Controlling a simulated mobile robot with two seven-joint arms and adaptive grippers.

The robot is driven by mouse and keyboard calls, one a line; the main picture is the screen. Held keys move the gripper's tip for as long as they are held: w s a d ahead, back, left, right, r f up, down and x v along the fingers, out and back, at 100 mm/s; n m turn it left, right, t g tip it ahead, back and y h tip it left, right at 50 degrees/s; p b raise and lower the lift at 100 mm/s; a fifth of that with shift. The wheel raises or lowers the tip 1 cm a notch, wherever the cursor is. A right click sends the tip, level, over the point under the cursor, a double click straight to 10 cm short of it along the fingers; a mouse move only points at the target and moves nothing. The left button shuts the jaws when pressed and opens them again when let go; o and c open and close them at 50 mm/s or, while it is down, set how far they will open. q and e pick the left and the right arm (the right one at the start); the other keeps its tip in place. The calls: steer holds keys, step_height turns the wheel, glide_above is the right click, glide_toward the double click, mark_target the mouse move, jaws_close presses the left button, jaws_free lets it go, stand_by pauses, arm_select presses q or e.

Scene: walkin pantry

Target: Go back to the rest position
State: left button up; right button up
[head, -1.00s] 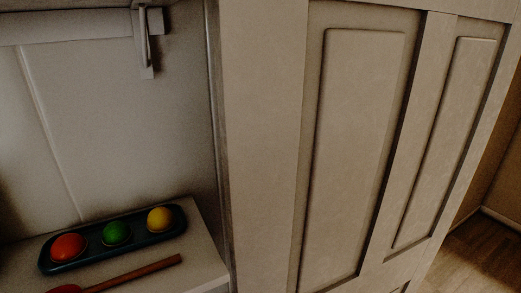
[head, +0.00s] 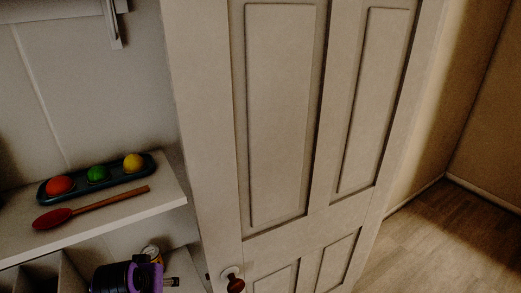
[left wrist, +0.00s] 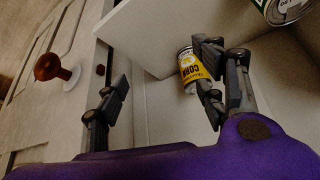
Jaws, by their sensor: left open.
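My left gripper (head: 150,277), purple and black, is at the bottom left of the head view, below the upper shelf. In the left wrist view my left gripper (left wrist: 160,92) has its two dark fingers wide apart with nothing between them. A yellow corn can (left wrist: 187,66) shows behind the right-hand finger, partly hidden by it. The can's top (head: 152,252) also shows just behind the gripper in the head view. I cannot tell whether finger and can touch. My right gripper is in neither view.
The upper shelf (head: 165,197) holds a dark tray (head: 115,183) with red, green and yellow balls, and a red wooden spoon (head: 95,208). A panelled door (head: 210,150) with a brown knob (head: 235,285) stands right of the shelves. Wooden floor (head: 440,235) is clear at right.

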arm_select(q)
steer(key=w+d+f+t, duration=0.1)
steer(key=w+t, duration=0.3)
steer(key=w, duration=0.1)
steer(key=shift+m+t, duration=0.5)
steer(key=shift+m, duration=0.2)
steer(key=s+d+f, duration=0.2)
steer(key=s+f, duration=0.1)
steer(key=s+d+f, duration=0.1)
steer(key=f, duration=0.1)
steer(key=shift+s, duration=0.3)
steer(key=s+d+f+h, duration=0.1)
steer(key=s+d+f, duration=0.2)
steer(key=s+f, duration=0.3)
steer(key=s, duration=0.4)
steer(key=shift+d+m, duration=0.15)
steer(key=shift+m, duration=0.15)
steer(key=shift+o, duration=0.5)
steer(key=s+f+g, duration=0.2)
steer(key=s+f, duration=0.3)
steer(key=s, duration=0.4)
steer(key=shift+s+d, duration=0.25)
steer(key=shift+d, duration=0.05)
steer(key=shift+s, duration=0.15)
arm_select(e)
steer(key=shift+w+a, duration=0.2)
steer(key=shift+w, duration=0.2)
